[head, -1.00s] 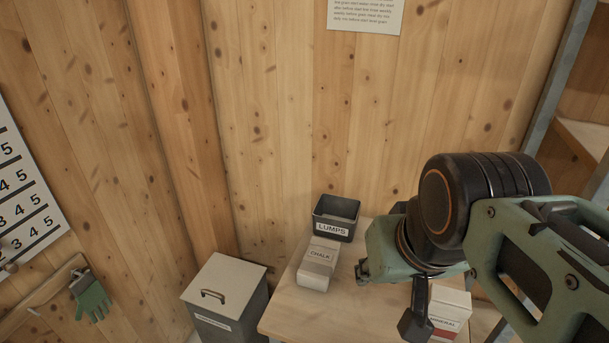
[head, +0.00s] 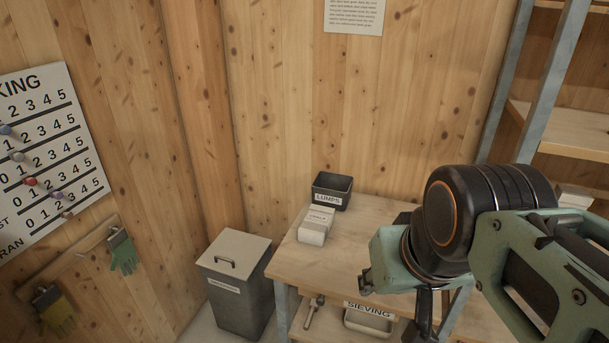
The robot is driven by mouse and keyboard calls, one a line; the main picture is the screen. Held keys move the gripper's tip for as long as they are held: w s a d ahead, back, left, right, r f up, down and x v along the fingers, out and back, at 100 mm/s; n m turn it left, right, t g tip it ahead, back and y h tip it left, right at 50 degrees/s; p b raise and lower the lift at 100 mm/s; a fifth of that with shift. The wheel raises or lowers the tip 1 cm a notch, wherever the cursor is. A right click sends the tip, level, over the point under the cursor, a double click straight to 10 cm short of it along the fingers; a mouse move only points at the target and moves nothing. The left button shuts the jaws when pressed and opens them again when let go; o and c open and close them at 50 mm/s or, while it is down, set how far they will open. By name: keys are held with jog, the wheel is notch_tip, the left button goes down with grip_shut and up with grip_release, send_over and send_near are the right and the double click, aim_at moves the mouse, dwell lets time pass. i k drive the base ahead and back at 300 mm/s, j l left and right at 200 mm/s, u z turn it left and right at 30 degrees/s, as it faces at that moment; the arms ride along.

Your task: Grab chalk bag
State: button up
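The chalk bag (head: 316,225) is a small white block-shaped bag with a label on its upper part. It stands upright on the left part of the wooden table (head: 352,262), in front of the dark LUMPS bin (head: 332,191). My gripper (head: 424,318) shows only as a dark part below my green and black arm, at the lower right. It is to the right of the chalk bag and apart from it in the picture. My arm hides most of it, so its fingers cannot be made out.
A grey lidded bin (head: 238,287) stands left of the table. A SIEVING tray (head: 369,318) and a scoop-like tool (head: 314,311) lie on the lower shelf. A metal-framed shelf (head: 565,130) stands at right. Gloves (head: 122,252) hang on the left wall. The tabletop right of the bag looks clear.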

aim_at(315, 226)
jog(key=k+z, duration=0.2)
jog(key=z, duration=0.15)
jog(key=k+l+z, duration=0.1)
jog(key=z, duration=0.3)
jog(key=j+z, duration=0.15)
jog(key=z, duration=0.95)
jog(key=j, duration=1.9)
jog(key=k+j, duration=0.1)
jog(key=j, duration=1.85)
jog(key=k+j+u, duration=0.15)
jog(key=u, duration=0.2)
jog(key=k+j, duration=0.05)
jog(key=k, duration=0.05)
